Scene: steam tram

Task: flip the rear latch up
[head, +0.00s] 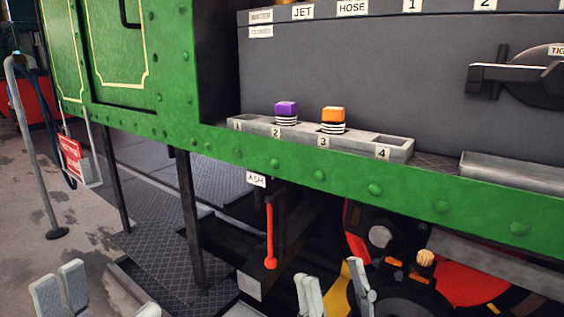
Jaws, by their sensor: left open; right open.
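A dark latch-like handle (512,80) is mounted on the grey panel at the right edge, beside a partly cut-off label reading "TIG". It lies roughly level, and its right end is out of frame. I cannot tell whether it is the rear latch; no label in view names one. My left gripper (106,298) is at the bottom left, open and empty, low in front of the tram. My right gripper (335,291) is at the bottom middle, open and empty, below the green beam. Both are well apart from the handle, and their lower parts are cut off.
A grey tray (260,128) with numbered slots holds a purple-topped piece (286,109) and an orange-topped piece (333,115). The green beam (400,192) runs across above my grippers. A red lever (270,237) hangs under the "ASH" label. Dark posts (190,220) stand at left.

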